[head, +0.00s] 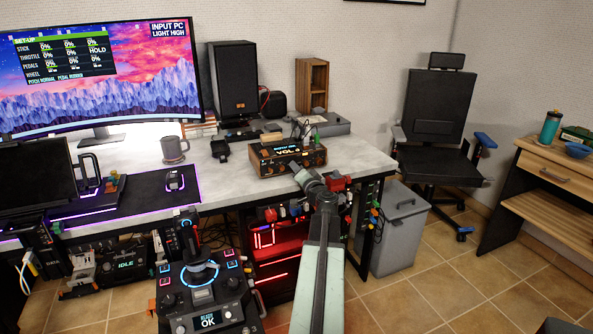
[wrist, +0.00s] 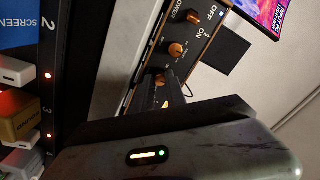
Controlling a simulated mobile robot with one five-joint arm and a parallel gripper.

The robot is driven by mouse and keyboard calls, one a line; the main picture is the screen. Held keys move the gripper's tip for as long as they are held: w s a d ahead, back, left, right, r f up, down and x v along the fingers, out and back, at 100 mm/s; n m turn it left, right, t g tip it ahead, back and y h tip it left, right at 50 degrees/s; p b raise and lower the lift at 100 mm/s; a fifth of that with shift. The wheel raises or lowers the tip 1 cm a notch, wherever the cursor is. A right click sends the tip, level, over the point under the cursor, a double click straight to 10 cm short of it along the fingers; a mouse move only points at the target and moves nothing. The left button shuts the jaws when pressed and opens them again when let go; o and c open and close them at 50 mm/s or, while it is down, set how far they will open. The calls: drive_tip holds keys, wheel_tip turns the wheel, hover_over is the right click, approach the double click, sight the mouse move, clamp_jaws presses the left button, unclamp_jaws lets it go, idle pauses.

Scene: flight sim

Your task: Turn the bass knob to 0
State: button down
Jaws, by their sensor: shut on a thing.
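A dark box with orange trim (head: 290,158) stands near the front edge of the desk, and its display reads VOL. In the wrist view the front panel (wrist: 188,33) of this box carries a power switch marked OFF and ON and a row of copper-coloured knobs (wrist: 177,49). My gripper (head: 299,168) reaches the front of the box. In the wrist view its dark fingertips (wrist: 172,93) are shut on a knob at the lower end of the row. The fingers mostly hide that knob, and I cannot read its label or setting.
A black speaker (head: 235,82) and a small wooden shelf (head: 311,84) stand behind the box. A grey mug (head: 174,149) is to its left. A grey bin (head: 400,228) and a black chair (head: 436,120) are at the right.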

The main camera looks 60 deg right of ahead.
drive_tip(key=c, duration=1.3)
unclamp_jaws()
drive_tip(key=shift+c, duration=0.2)
drive_tip(key=v, duration=0.7)
drive_tip(key=shift+s+a, duration=0.25)
